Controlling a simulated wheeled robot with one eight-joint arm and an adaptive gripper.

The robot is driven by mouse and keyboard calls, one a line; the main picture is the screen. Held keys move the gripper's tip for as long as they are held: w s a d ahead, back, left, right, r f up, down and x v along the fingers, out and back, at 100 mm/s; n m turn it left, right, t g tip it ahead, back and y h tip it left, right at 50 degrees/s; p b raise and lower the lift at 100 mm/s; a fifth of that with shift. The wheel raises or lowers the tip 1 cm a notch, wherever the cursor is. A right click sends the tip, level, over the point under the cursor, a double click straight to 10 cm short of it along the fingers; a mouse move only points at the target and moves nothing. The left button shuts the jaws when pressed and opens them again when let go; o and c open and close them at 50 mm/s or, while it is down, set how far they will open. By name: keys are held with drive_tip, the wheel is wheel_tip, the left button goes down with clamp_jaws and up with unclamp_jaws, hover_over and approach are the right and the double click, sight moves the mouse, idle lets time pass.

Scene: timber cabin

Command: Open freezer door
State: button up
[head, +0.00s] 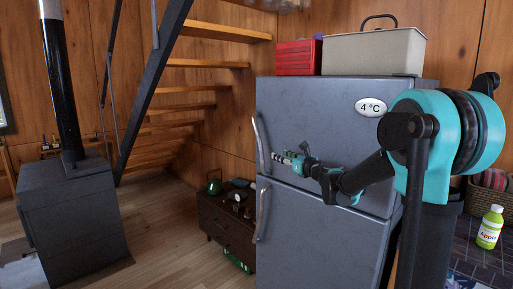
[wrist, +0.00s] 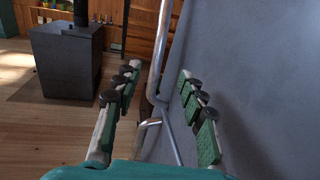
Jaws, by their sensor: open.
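The grey fridge-freezer has an upper door (head: 325,120) and a lower door (head: 320,235), both shut. The upper door bears a "4 °C" badge (head: 370,107). A curved metal upper handle (head: 260,145) and a lower handle (head: 262,215) run along the doors' left edges. My gripper (head: 280,157) is open at the lower part of the upper handle. In the wrist view, the upper handle (wrist: 158,70) runs between the spread fingers of my gripper (wrist: 157,88). I cannot tell whether either finger touches it.
A red crate (head: 298,58) and a beige box (head: 373,52) stand on top of the fridge. A low dark cabinet (head: 228,222) is left of it. A black stove (head: 72,215) stands farther left, with clear wooden floor between. A bottle (head: 490,228) stands at right.

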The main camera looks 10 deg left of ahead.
sight(261, 147)
drive_tip(key=x, duration=1.6)
drive_tip(key=shift+a, duration=0.1)
drive_tip(key=shift+c, duration=0.6)
clamp_jaws()
